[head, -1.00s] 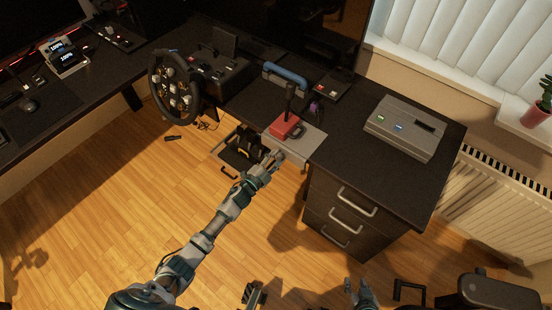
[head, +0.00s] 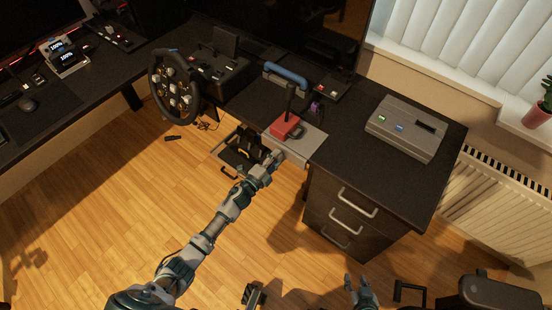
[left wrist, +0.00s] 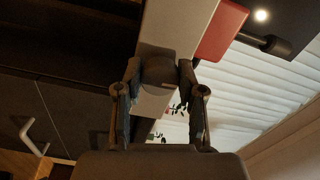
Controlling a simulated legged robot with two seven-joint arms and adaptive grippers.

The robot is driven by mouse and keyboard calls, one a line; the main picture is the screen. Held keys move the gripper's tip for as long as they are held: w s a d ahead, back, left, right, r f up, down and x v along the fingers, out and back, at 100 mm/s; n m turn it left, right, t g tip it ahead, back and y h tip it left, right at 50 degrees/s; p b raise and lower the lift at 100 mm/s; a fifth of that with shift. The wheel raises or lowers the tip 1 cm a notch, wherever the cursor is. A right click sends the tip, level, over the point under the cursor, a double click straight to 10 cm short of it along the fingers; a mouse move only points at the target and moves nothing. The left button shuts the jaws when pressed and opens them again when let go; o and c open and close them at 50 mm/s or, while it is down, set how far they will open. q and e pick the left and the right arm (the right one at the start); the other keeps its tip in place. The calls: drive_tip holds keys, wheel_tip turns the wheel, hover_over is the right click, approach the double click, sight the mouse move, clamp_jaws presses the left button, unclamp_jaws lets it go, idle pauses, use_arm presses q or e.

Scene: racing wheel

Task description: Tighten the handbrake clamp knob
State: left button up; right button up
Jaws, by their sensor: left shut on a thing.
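The handbrake has a red base (head: 283,128) with a black upright lever (head: 290,97). It stands on a grey plate (head: 308,142) at the desk's front edge. My left gripper (head: 279,156) is at the plate's front edge, just below the red base. In the left wrist view, the left gripper's fingers (left wrist: 159,80) are shut on a dark rounded clamp knob (left wrist: 158,70), one finger on each side. The pale plate and red base show above it. The knob cannot be made out in the head view. My right gripper (head: 357,280) is low in the head view, its fingers apart and empty.
The steering wheel (head: 174,88) is left of the handbrake. Pedals (head: 240,150) are on the floor beneath. A grey box (head: 405,128) lies on the desk at right, above a drawer unit (head: 345,212). The wooden floor at left is mostly clear.

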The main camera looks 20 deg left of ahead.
use_arm(q)
drive_tip(key=shift+s+d+f, duration=0.1)
drive_tip(key=shift+f, duration=0.15)
drive_tip(key=o, duration=1.1)
drive_tip(key=shift+o, duration=0.2)
drive_tip(key=shift+r, duration=0.1)
drive_tip(key=shift+s+a, duration=0.2)
drive_tip(key=shift+s, duration=0.1)
drive_tip(key=v, duration=1.1)
drive_tip(key=shift+s, duration=0.1)
